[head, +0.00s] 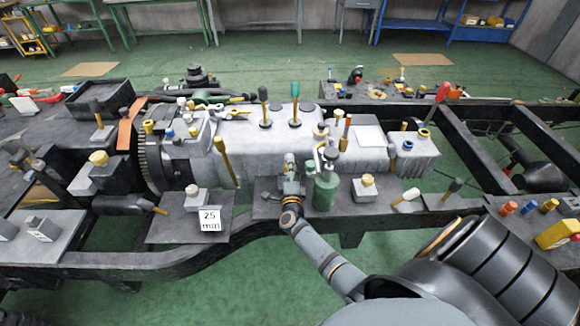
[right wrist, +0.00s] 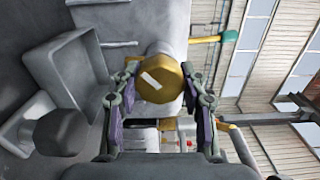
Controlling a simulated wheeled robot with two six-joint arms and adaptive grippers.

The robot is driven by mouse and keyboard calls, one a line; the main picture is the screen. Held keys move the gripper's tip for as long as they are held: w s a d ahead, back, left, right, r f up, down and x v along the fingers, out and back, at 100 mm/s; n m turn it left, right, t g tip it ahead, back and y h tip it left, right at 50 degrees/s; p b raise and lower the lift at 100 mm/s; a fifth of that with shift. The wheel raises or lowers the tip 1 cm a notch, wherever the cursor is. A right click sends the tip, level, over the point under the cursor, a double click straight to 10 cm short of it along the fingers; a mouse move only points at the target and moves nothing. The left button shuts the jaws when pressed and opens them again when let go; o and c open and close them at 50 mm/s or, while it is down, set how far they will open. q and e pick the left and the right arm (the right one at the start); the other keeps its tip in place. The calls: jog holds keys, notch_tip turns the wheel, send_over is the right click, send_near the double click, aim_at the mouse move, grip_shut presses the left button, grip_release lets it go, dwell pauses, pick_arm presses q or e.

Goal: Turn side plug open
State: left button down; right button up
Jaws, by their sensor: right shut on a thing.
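The side plug (right wrist: 158,82) is a brass-coloured hexagonal head with a pale mark on its face. It sticks out of the side of the grey gearbox housing (head: 265,140). In the right wrist view the two fingers of my right gripper (right wrist: 160,92) lie on either side of the plug and are shut on it. In the head view my right gripper (head: 291,170) is at the near side of the housing, and the plug is hidden behind it. My left gripper is not in view.
A green cylinder (head: 325,190) stands close to the right of my right gripper. A block with a yellow knob (head: 367,181) is further right. A plate labelled 25 (head: 209,220) lies to the left. Several coloured levers rise from the housing and frame.

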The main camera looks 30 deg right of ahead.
jog(key=n+p, duration=0.2)
jog(key=n, duration=0.2)
jog(key=shift+r+n, duration=0.1)
jog(key=shift+n, duration=0.2)
jog(key=shift+n+p, duration=0.85)
jog(key=shift+n, duration=1.05)
jog(key=o, duration=1.2)
jog(key=shift+c, duration=0.2)
jog(key=v, duration=1.2)
